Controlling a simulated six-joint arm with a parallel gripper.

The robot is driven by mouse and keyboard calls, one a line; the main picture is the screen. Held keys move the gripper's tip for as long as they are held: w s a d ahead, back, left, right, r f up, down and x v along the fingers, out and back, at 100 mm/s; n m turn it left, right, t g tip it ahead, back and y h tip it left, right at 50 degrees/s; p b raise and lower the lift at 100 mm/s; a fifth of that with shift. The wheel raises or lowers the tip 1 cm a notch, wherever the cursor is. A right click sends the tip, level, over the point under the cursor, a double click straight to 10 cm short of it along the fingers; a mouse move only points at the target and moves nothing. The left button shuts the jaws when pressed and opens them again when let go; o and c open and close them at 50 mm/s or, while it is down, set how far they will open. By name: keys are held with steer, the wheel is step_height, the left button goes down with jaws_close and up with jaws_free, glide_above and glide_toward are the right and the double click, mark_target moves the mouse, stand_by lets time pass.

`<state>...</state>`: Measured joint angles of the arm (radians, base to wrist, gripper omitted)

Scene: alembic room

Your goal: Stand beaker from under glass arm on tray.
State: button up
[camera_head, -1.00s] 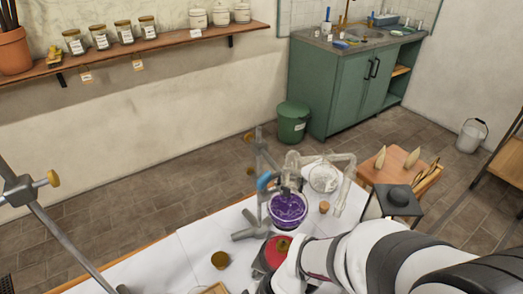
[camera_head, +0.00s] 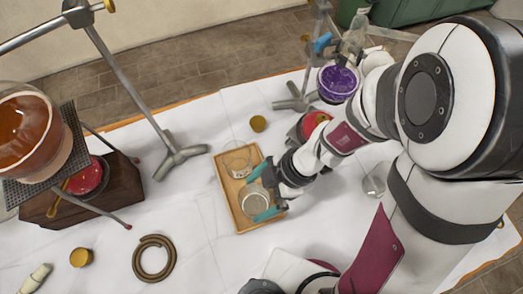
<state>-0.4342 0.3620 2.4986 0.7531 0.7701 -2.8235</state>
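A shallow wooden tray (camera_head: 231,205) lies on the white-covered table. My gripper (camera_head: 254,200) is over its near right part, with a teal finger on each side of a small clear beaker (camera_head: 252,202). Another clear glass vessel (camera_head: 237,160) stands in the far left part of the tray.
A red-topped burner (camera_head: 311,124) is beside my arm. A tripod stand foot (camera_head: 172,160) is left of the tray. Further left are an amber bowl (camera_head: 25,128) on gauze, a wooden block and a coiled hose (camera_head: 153,258). A clear glass (camera_head: 375,179) is right of my arm.

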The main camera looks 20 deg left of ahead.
steer(key=v, duration=1.2)
steer(key=s+d+r+m+t+h, duration=0.1)
steer(key=d+m, duration=0.4)
steer(key=m, duration=1)
steer(key=s+d+r+m+t+h, duration=0.2)
steer(key=s+d+m, duration=0.2)
steer(key=m, duration=1.1)
steer(key=shift+s+d+r+m+t, duration=0.3)
steer(key=shift+s+d+r+t, duration=0.1)
steer(key=shift+d, duration=0.6)
